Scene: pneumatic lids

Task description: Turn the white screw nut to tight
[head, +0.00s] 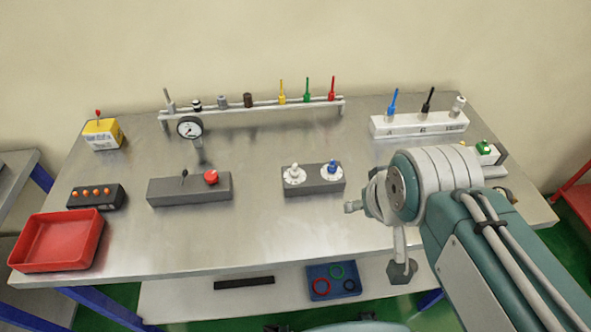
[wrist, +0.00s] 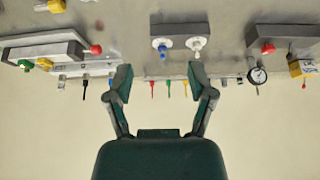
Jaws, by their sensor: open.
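The white screw nut (head: 294,174) sits upright on a white round base on the left part of a small grey block (head: 314,188), near the table's middle. A blue nut (head: 332,168) stands beside it on the same block. The wrist view is upside down; there the white nut (wrist: 198,46) is right of the blue nut (wrist: 163,46). My gripper (wrist: 160,77) is open and empty, its two fingers spread wide. In the head view it is over the front right of the table, right of the block and apart from both nuts, partly hidden by my arm.
A grey block with a red button (head: 211,177) stands left of the nuts. A white valve block (head: 420,125) is back right, a red tray (head: 57,243) front left. The table before the nuts is clear.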

